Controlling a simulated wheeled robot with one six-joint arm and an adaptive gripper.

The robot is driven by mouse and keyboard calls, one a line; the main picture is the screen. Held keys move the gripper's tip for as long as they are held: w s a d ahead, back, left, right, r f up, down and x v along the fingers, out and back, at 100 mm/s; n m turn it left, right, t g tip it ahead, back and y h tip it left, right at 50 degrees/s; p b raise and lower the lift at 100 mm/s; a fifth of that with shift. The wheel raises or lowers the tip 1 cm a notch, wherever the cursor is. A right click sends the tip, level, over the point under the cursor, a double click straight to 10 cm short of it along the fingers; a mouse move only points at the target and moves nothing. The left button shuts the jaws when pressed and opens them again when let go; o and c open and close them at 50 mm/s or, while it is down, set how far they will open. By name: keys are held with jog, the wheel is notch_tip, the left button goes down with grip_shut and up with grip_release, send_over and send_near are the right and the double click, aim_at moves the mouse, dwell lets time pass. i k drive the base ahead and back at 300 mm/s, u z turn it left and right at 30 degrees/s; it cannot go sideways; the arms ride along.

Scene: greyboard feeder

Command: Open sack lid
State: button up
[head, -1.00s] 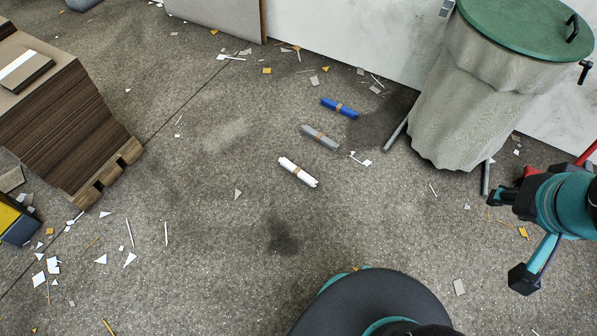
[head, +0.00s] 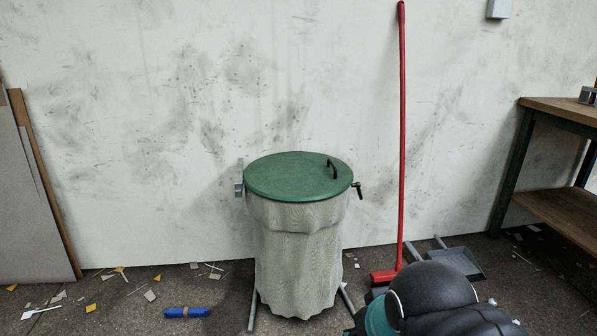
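The sack stand holds a pale grey sack (head: 297,255) upright against the wall. Its round green lid (head: 285,178) is shut flat on top. A black handle (head: 332,168) stands up near the lid's right edge. A grey hinge-like bracket (head: 239,180) shows at the left rim, and a small black clamp (head: 359,190) sticks out at the right rim. My arm shows at the bottom right, in front of and to the right of the sack. My gripper is out of the picture.
A red broom (head: 402,140) leans on the wall right of the sack, with a grey dustpan (head: 453,262) beside it. A wooden bench (head: 562,108) stands at the right. Large boards (head: 28,195) lean at the left. A blue roll (head: 187,312) and scraps lie on the floor.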

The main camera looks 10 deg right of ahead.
aim_at(297, 177)
jog(key=k, duration=0.55)
jog(key=z, duration=0.65)
jog(key=i, duration=1.15)
jog(key=u, duration=0.65)
